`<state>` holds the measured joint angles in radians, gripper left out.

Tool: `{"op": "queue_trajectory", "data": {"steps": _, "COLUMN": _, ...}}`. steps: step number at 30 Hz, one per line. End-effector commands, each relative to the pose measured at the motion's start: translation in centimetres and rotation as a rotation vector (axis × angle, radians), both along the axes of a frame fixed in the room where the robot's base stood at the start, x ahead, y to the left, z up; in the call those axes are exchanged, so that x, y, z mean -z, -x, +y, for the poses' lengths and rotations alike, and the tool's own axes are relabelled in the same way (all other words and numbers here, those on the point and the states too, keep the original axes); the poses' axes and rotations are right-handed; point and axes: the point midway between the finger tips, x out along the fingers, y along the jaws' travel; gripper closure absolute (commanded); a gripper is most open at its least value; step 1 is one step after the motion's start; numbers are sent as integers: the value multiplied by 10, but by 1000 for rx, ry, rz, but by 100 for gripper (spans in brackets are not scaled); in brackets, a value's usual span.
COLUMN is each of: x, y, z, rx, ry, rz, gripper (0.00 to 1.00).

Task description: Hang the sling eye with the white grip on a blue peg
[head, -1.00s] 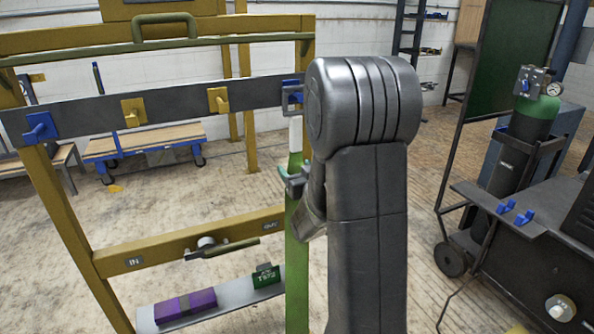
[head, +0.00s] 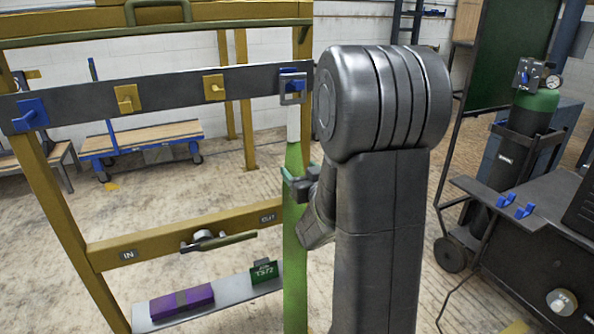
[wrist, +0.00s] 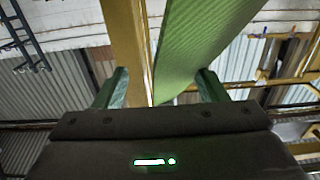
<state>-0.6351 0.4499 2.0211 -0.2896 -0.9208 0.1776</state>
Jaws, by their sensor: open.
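The sling eye (head: 286,97) is a small grey square ring above a white grip (head: 293,124). It sits at the right-hand blue peg (head: 291,72), with blue showing through and above it; it looks to be around the peg. The green sling (head: 295,255) hangs straight down from the grip. My gripper (head: 298,183) is open at the sling, below the white grip. In the wrist view its two green-tipped fingers (wrist: 163,88) stand apart, with the green strap (wrist: 205,45) rising just beyond the gap. Another blue peg (head: 30,115) is at the bar's left end.
Two yellow pegs (head: 128,98) (head: 213,88) sit between the blue ones on the grey bar (head: 170,90). Below are a yellow rail (head: 165,240) with a handle and a shelf (head: 232,290) with a purple block (head: 182,302). A cart with a gas cylinder (head: 525,125) stands right.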

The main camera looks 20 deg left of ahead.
Motion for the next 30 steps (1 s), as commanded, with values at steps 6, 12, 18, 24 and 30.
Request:
{"op": "queue_trajectory", "data": {"steps": 6, "x": 1, "y": 15, "z": -18, "rx": 2, "ry": -1, "rz": 1, "gripper": 35}}
{"op": "queue_trajectory", "data": {"steps": 12, "x": 1, "y": 28, "z": -33, "rx": 2, "ry": -1, "rz": 0, "gripper": 35}}
{"op": "queue_trajectory", "data": {"steps": 18, "x": 1, "y": 40, "z": -48, "rx": 1, "ry": 0, "rz": 0, "gripper": 35}}
{"op": "queue_trajectory", "data": {"steps": 24, "x": 0, "y": 46, "z": -54, "rx": 1, "ry": -1, "rz": 1, "gripper": 35}}
{"op": "queue_trajectory", "data": {"steps": 30, "x": 0, "y": 46, "z": -54, "rx": 0, "ry": -1, "rz": 1, "gripper": 35}}
